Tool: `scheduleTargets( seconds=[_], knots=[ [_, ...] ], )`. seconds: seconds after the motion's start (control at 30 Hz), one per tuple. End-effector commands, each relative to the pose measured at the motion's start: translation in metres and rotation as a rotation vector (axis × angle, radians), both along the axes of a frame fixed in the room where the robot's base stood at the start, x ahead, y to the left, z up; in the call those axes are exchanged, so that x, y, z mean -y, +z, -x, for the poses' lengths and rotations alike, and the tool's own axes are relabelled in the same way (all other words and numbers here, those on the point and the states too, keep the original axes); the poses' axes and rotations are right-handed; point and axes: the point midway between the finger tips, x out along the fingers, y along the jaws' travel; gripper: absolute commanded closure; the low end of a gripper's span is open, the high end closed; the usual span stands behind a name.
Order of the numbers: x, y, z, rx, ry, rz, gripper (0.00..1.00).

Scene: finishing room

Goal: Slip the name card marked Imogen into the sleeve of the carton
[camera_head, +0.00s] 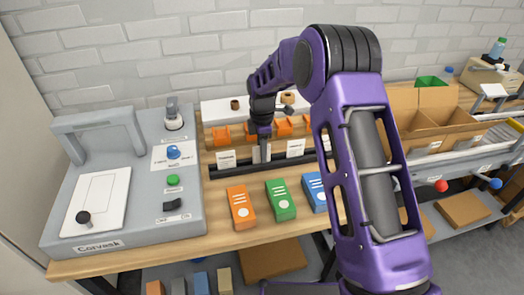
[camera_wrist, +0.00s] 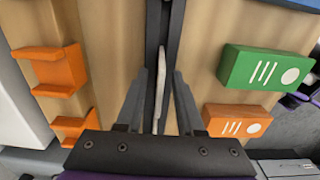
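White name cards stand in a black rail (camera_head: 278,163) on the wooden table; one is the left card (camera_head: 227,159), another the right card (camera_head: 295,148). Their writing is too small to read, so I cannot tell which is Imogen. My gripper (camera_head: 262,146) is down at the card (camera_head: 262,154) between those two. In the wrist view my gripper (camera_wrist: 160,105) is open, with the card (camera_wrist: 160,85) edge-on between the fingers and gaps on both sides. The open brown carton (camera_head: 432,118) stands at right, behind my arm.
Orange (camera_head: 241,207), green (camera_head: 280,200) and blue (camera_head: 314,193) boxes lie in front of the rail. Orange holders (camera_head: 221,135) stand behind it. A grey Corvask machine (camera_head: 130,180) fills the left end. My arm crosses between rail and carton.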

Motion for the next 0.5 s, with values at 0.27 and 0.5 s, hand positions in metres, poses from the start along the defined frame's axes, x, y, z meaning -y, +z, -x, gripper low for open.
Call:
scheduleTargets(
  seconds=[0.27,0.5],
  knots=[
    [0.000,0.004,0.000,0.001,0.000,0.000,0.64],
    [0.000,0.040,-0.001,0.005,0.000,-0.001,0.64]
  ],
)
